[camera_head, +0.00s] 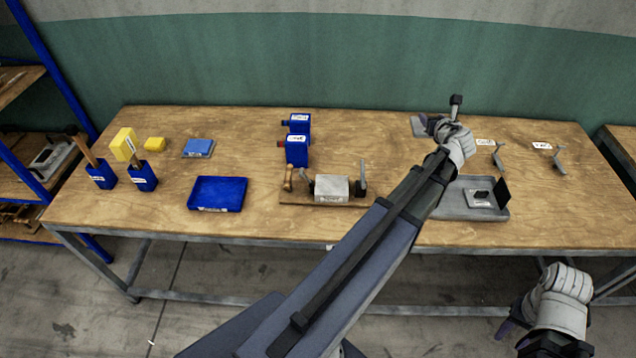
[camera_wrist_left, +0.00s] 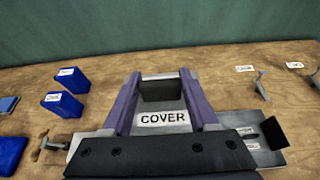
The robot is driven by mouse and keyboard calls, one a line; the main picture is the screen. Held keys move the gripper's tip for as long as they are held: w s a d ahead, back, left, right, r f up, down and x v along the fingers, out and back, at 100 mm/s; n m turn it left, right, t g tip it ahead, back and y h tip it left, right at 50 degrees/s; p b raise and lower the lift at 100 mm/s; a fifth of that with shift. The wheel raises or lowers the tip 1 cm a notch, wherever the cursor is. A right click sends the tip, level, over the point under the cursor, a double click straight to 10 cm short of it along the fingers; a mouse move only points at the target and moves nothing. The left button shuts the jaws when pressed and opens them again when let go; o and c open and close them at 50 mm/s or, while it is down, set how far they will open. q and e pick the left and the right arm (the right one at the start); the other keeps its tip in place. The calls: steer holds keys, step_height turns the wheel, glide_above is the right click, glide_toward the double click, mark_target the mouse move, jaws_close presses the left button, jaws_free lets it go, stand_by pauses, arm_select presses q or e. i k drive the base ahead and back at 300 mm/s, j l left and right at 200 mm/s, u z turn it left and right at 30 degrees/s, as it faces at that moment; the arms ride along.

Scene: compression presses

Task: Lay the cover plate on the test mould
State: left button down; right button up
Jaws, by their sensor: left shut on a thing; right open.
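A grey plate labelled COVER (camera_wrist_left: 165,118) shows between my left gripper's fingers in the left wrist view. A dark upright block (camera_wrist_left: 162,91) stands between the fingertips. My left gripper (camera_wrist_left: 160,78) is shut on the cover plate, apparently by this block. In the head view the cover plate (camera_head: 418,127) shows at the back right, partly hidden by my wrist; I cannot tell whether it touches the table. A grey block (camera_head: 331,188) sits on a wooden board between upright parts; I cannot tell whether it is the test mould. My right gripper (camera_head: 508,332) is open and empty before the table.
A grey tray (camera_head: 460,208) with a black upright plate stands right of my left arm. Blue boxes (camera_head: 297,150) stand at mid-table, a blue tray (camera_head: 216,194) and tool holders (camera_head: 101,174) to the left. Small labelled stands (camera_head: 559,160) stand at the right. Bare wood lies between them.

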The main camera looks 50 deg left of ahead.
mark_target(332, 184)
steer(key=k+j, duration=0.7)
steer(key=j, duration=0.2)
